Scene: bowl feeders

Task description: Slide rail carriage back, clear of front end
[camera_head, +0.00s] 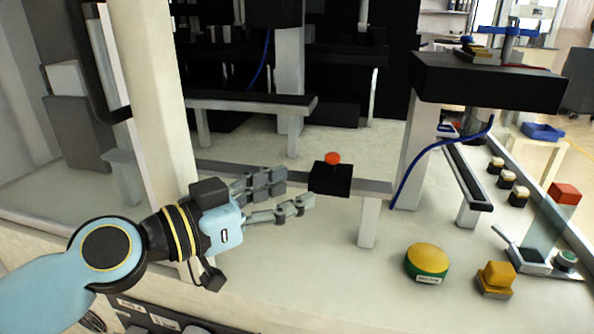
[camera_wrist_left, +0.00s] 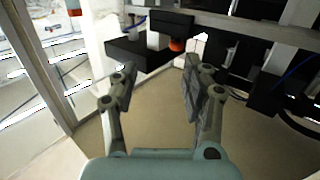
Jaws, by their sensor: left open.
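The rail carriage (camera_head: 331,180) is a black block with an orange-red knob (camera_head: 333,158) on top. It sits on a grey rail (camera_head: 366,186), a short way from the rail's right end. My left gripper (camera_head: 297,190) comes in from the left, open, its fingers pointing right toward the carriage. The fingertips look close to the carriage's left side, with nothing visible between them; I cannot tell whether they touch it. In the left wrist view the open fingers (camera_wrist_left: 160,84) reach toward the orange knob (camera_wrist_left: 176,45). My right gripper is not in view.
A pale upright post (camera_head: 150,100) stands behind my left wrist. A second rail (camera_head: 250,99) lies farther back. A yellow-green round button (camera_head: 427,261) and a yellow block (camera_head: 496,277) stand at front right. A blue cable (camera_head: 430,148) hangs right of the rail.

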